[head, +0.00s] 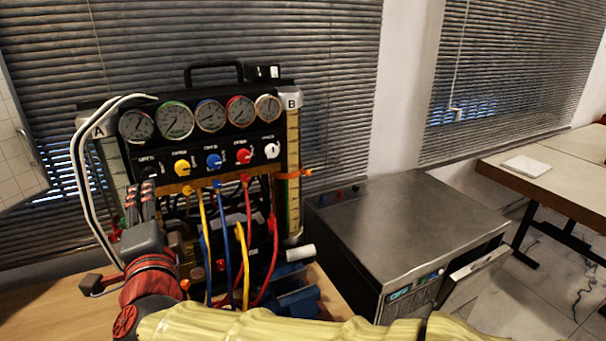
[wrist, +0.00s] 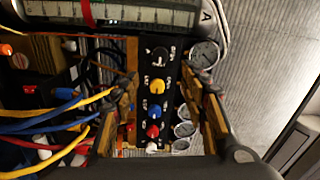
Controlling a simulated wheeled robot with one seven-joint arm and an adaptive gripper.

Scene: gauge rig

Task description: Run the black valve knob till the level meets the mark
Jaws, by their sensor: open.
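The black valve knob (wrist: 160,56) shows in the wrist view, at the end of the knob row nearest tube A (wrist: 130,14). My gripper (wrist: 160,74) is open and empty; its two fingers lie on either side of the knob row, with the tips close to the black knob. I cannot tell whether they touch it. Tube B (head: 293,140) stands at the right with an orange marker (head: 308,172). A red band (wrist: 88,12) crosses tube A. The liquid levels are not clear.
Yellow (head: 181,167), blue (head: 213,160), red (head: 243,156) and white (head: 271,150) knobs sit in line under several gauges. Coloured hoses (head: 238,265) hang in front. A metal cabinet (head: 405,235) stands at the right.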

